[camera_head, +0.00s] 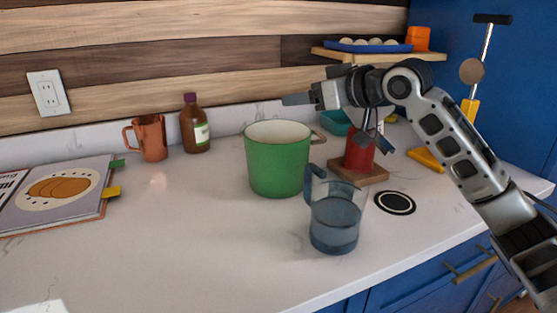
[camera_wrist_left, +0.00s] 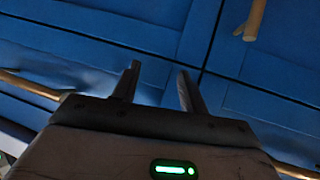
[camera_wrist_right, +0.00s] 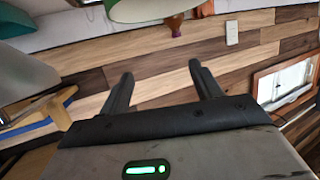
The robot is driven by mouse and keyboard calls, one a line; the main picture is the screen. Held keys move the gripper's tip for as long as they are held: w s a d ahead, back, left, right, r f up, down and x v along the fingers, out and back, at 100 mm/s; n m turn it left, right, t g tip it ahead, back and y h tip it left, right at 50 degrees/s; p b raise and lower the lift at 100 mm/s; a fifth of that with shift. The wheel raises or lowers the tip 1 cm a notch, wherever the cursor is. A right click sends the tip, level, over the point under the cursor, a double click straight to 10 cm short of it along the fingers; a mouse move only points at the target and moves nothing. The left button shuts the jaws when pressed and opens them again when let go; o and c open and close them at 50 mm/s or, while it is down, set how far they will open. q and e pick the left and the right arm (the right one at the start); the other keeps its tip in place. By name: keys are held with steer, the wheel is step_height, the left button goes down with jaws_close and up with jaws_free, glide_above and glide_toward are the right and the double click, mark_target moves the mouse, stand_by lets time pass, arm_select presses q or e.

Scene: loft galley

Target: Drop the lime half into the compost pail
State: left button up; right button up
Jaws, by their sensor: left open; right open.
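A green pail (camera_head: 277,165) with a cream inside stands upright on the white counter, taken here as the compost pail; its floor is hidden from me. Its green side also shows at the top of the right wrist view (camera_wrist_right: 150,9). I see no lime half in any view. My right gripper (camera_head: 304,87) is open, with nothing between its fingers in the right wrist view (camera_wrist_right: 160,76). In the head view it appears just above the pail's right rim. My left gripper (camera_wrist_left: 158,72) is open and empty, facing blue cabinet fronts.
A blue glass pitcher (camera_head: 335,218) stands close in front of the pail. A red can (camera_head: 359,154) on a wooden board (camera_head: 368,174) is at right. A copper mug (camera_head: 151,138), brown bottle (camera_head: 194,130) and cookbook (camera_head: 58,192) are at left. The front-left counter is clear.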

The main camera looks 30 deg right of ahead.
arm_select(q)
steer(key=f+b, duration=0.1)
steer(key=b, duration=0.2)
steer(key=shift+w+d, duration=0.1)
steer(key=shift+d, duration=0.05)
arm_select(e)
steer(key=v, duration=1.2)
